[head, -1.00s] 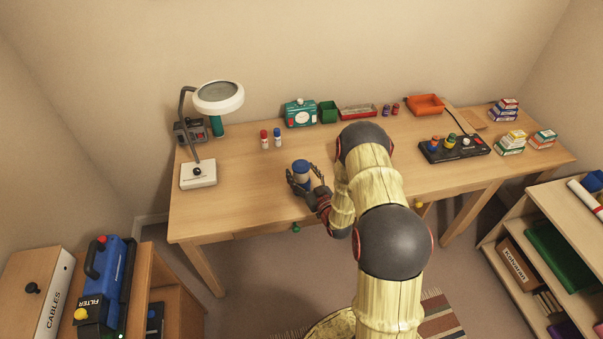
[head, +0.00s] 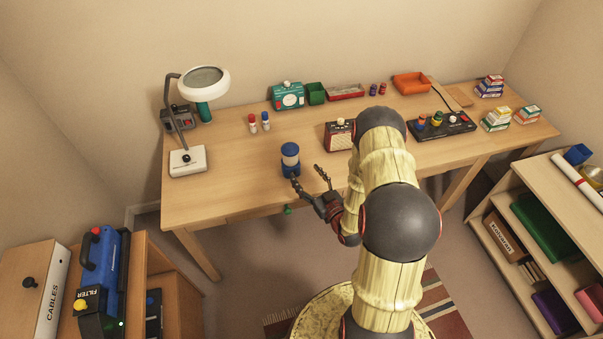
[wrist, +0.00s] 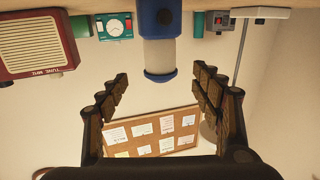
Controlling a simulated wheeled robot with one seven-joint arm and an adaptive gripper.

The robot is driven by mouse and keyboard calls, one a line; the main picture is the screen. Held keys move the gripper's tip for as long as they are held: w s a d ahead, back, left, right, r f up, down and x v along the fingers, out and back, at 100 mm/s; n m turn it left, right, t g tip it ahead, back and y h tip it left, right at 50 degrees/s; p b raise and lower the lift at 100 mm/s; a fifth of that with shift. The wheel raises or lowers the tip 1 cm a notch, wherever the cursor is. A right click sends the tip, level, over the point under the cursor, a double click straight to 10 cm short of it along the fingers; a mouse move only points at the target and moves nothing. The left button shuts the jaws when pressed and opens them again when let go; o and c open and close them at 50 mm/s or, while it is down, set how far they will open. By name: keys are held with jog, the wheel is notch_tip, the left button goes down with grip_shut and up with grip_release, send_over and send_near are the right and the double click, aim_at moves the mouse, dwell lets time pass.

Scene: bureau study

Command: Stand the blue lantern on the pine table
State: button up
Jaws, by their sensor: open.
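The blue lantern (head: 290,160), with blue ends and a pale middle, stands upright on the pine table (head: 235,190) near its front edge. My gripper (head: 309,175) is open and empty, just in front and to the right of the lantern, apart from it. In the wrist view, which is upside down, the lantern (wrist: 159,40) shows beyond the spread fingers of my gripper (wrist: 165,85), between them and clear of both.
A red radio (head: 340,135) stands to the right of the lantern. A control box (head: 441,125) is farther right.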

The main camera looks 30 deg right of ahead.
jog(key=w+r+n+g, duration=0.2)
jog(key=w+r+g, duration=0.1)
jog(key=w+r, duration=0.55)
notch_tip(320, 180, up, 14)
jog(key=g+h, duration=0.1)
jog(key=g, duration=0.2)
send_over(296, 145)
jog(key=s+a, duration=0.6)
jog(key=s+a+r+m+g, duration=0.1)
jog(key=s+a+r+g, duration=0.1)
jog(key=s+a+r, duration=0.4)
jog(key=s+a+r+m+g, duration=0.15)
jog(key=s+r, duration=0.25)
jog(key=s, duration=0.4)
jog(key=s+a+r+g, duration=0.1)
jog(key=s+a, duration=0.1)
jog(key=s, duration=0.4)
jog(key=s+a+g+y, duration=0.1)
jog(key=s+a, duration=0.2)
jog(key=s, duration=0.3)
jog(key=s+a+r+g, duration=0.1)
jog(key=s+a, duration=0.2)
jog(key=s, duration=0.3)
jog(key=shift+r+n, duration=0.35)
jog(key=shift+a, duration=0.1)
jog(key=shift+c, duration=0.4)
